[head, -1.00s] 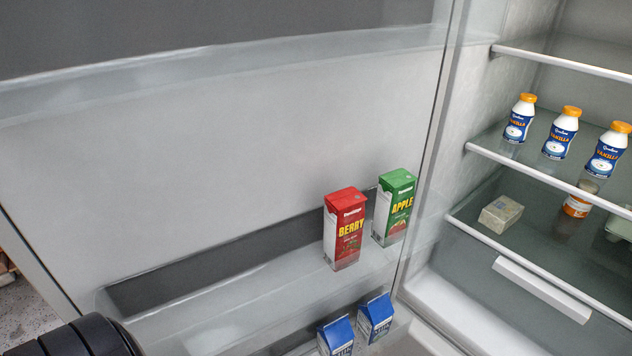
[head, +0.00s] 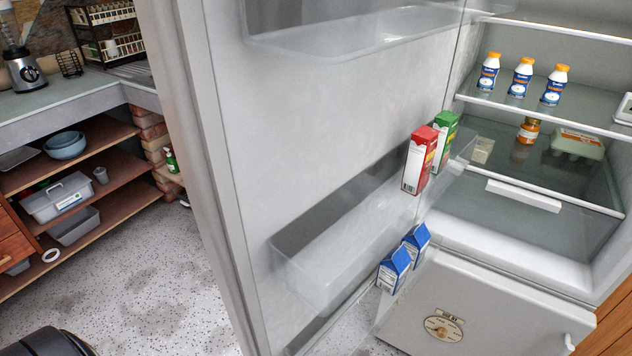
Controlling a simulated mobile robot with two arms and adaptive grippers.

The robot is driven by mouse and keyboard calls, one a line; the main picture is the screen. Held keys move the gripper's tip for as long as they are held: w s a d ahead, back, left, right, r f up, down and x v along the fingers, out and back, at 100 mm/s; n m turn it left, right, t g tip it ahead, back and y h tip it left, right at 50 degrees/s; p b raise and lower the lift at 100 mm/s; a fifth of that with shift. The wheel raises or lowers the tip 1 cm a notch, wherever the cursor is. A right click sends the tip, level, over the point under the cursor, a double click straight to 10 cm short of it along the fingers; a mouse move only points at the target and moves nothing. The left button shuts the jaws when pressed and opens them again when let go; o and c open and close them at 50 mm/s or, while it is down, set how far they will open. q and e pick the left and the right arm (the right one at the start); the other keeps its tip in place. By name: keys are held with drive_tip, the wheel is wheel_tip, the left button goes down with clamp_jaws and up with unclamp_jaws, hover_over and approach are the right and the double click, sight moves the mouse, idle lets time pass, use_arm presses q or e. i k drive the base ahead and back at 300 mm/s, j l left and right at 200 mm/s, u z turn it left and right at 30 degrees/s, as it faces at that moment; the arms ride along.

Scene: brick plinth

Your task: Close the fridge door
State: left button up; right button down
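The fridge door (head: 330,120) stands open in the middle of the head view, its inner side facing me and its free edge at the left. Clear bins on the door hold a red carton (head: 417,162) and a green carton (head: 446,136). Lower down are two blue-and-white cartons (head: 394,270). The open fridge (head: 470,226) is at the right, with its shelves showing. Neither gripper is in view. A black rounded part, probably of my own arm, shows at the bottom left corner, apart from the door in the picture.
White bottles (head: 522,77), a jar (head: 528,131) and an egg carton (head: 577,144) stand on the fridge shelves. A counter (head: 75,105) with shelves is at the left. Speckled floor (head: 130,270) between counter and door is clear.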

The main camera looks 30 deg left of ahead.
sight(290, 124)
drive_tip(key=k+j+z, duration=0.15)
drive_tip(key=j, duration=0.2)
drive_tip(key=k+j+z, duration=0.15)
drive_tip(key=j, duration=0.25)
drive_tip(key=j+z, duration=0.2)
drive_tip(key=j, duration=0.15)
drive_tip(key=k+j+z, duration=0.15)
drive_tip(key=i+j+z, duration=0.2)
drive_tip(key=j, duration=0.5)
drive_tip(key=j+z, duration=0.25)
drive_tip(key=j, duration=0.4)
